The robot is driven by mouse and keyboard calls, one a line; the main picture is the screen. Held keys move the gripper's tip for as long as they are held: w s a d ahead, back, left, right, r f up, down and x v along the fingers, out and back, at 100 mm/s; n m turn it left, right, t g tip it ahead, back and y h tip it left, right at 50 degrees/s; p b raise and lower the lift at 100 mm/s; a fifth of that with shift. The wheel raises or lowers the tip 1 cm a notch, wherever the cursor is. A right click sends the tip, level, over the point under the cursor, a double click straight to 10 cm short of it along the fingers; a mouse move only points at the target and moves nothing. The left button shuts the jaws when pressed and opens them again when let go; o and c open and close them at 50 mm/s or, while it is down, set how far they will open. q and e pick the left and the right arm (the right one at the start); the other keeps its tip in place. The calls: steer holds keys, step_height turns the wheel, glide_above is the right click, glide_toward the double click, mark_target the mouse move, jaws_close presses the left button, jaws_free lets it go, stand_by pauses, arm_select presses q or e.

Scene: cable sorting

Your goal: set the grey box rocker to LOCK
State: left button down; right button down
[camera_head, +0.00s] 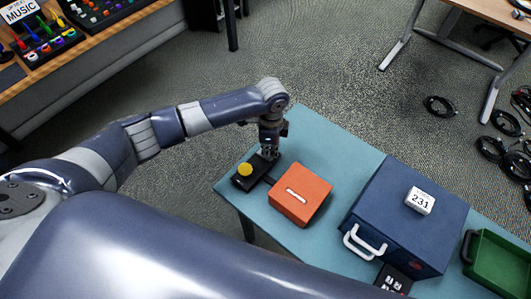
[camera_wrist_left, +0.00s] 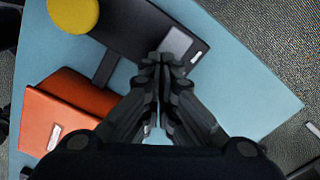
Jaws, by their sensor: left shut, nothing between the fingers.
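The dark grey box (camera_head: 242,184) lies at the left end of the teal table, with a round yellow button (camera_head: 245,169) on top. In the left wrist view the box (camera_wrist_left: 125,22) runs across the top, with the yellow button (camera_wrist_left: 73,12) at its left. A light grey rocker plate (camera_wrist_left: 175,42) shows near its right end, partly hidden by my fingers; its setting cannot be read. My left gripper (camera_head: 268,154) points down over that end, and its fingertips (camera_wrist_left: 158,60) are shut and empty beside the rocker. I cannot tell if they touch it. My right gripper is out of view.
An orange box (camera_head: 300,194) with a slot stands close beside the dark box, joined by a dark strip. A blue case (camera_head: 400,215) with a white handle and a 231 label, and a green tray (camera_head: 497,265), stand farther right. Teal table surface (camera_head: 320,135) is bare behind.

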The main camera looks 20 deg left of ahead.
arm_select(q)
steer(key=shift+s+f+b, duration=0.1)
steer(key=shift+f+b, duration=0.25)
steer(key=shift+f, duration=0.45)
stand_by(0.4)
steer(key=shift+r+p, duration=0.7)
steer(key=shift+p, duration=0.15)
step_height(320, 180, up, 6)
steer(key=p, duration=0.6)
steer(key=shift+f, duration=0.1)
steer(key=shift+f, duration=0.1)
